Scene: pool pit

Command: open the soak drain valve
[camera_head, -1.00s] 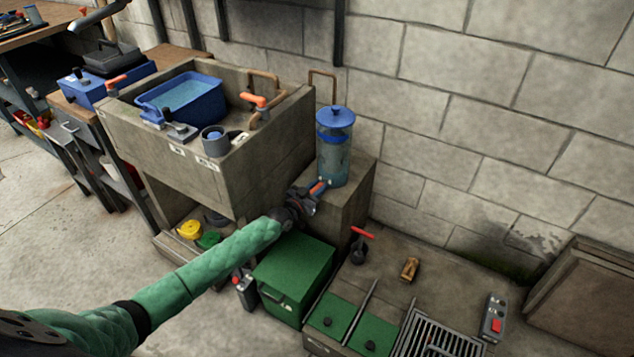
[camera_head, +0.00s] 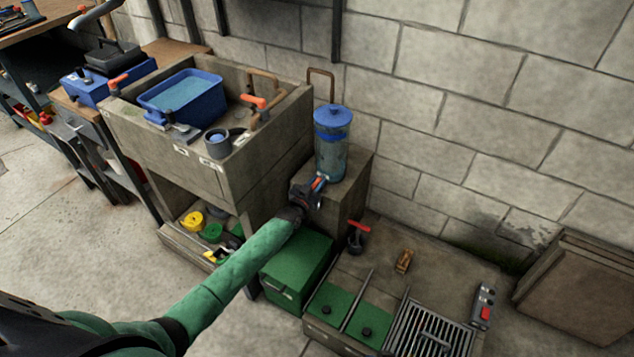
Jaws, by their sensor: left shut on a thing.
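My left gripper (camera_head: 312,192), at the end of a green-sleeved arm, is shut at a small orange-and-blue handle (camera_head: 319,182) low on the front of a clear cylinder with a blue lid (camera_head: 333,148). The cylinder stands upright on a concrete block (camera_head: 346,194) beside the sink. The gripper hides most of the handle's base, so its exact turn is hard to tell. Other valve-like handles show: an orange one (camera_head: 253,101) in the concrete sink (camera_head: 205,150) and a red one (camera_head: 358,226) on the low platform. My right gripper is not in view.
The low platform holds a brass piece (camera_head: 404,261), a metal grate (camera_head: 430,328) and a grey control box with a red button (camera_head: 484,305). A blue basin (camera_head: 180,97) sits in the sink. Floor at left is clear.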

